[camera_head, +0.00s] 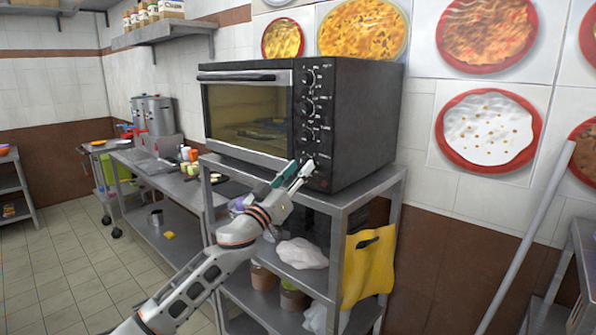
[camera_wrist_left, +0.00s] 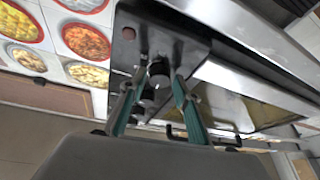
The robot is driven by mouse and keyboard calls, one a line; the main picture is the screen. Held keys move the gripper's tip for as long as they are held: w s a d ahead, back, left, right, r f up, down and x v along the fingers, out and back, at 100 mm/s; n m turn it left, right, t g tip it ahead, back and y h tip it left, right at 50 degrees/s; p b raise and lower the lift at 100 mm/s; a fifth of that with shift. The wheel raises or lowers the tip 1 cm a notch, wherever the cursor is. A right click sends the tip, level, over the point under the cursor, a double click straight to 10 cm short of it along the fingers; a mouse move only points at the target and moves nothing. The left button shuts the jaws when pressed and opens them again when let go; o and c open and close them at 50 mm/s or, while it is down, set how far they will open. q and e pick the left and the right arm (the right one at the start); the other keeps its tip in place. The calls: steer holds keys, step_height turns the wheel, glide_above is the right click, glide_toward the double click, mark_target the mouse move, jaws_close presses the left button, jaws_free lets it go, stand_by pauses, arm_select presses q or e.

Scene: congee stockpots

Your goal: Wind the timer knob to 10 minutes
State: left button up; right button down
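A black oven (camera_head: 355,125) stands on a metal rack, with a column of dark knobs on the right of its front. The upper knob (camera_head: 308,77), a second knob (camera_head: 307,106) and a third knob (camera_head: 306,135) show in the head view. The labels are too small to read, so I cannot tell which is the timer. My left gripper (camera_head: 299,172) is at the bottom of the column and covers the lowest part. In the left wrist view my left gripper (camera_wrist_left: 153,84) has its fingers apart, with the end knob (camera_wrist_left: 159,72) beyond and between the tips. My right gripper is not in view.
The metal rack (camera_head: 392,195) under the oven holds a white bag (camera_head: 301,253), and a yellow cloth (camera_head: 368,265) hangs at its side. A counter (camera_head: 150,171) with small items runs to the left. The floor (camera_head: 60,270) at left is clear.

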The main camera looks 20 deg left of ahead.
arm_select(q)
steer(key=c, duration=0.6)
